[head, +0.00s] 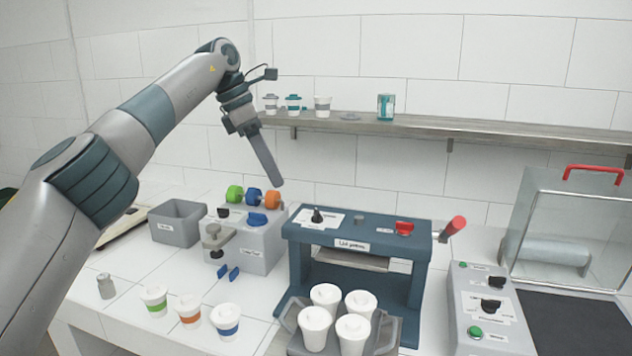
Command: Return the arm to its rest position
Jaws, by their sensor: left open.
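My left arm comes in from the left and reaches up, bent at the elbow. My left gripper (262,160) hangs from the wrist with its fingers pointing down and a little to the right. It is open, and I see nothing between its fingers; one finger mostly hides the other. It is in the air above the counter, left of the lid press (350,246) and above the grey dispenser with coloured knobs (262,246). It appears to touch nothing. My right gripper is not in the picture.
Several white lidded cups stand in a grey tray (386,340) at the press. Cups with green (154,301), orange (189,311) and blue (226,321) bands stand front left. A wall shelf (430,122) holds cups and a can. A clear-covered machine (570,230) stands right.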

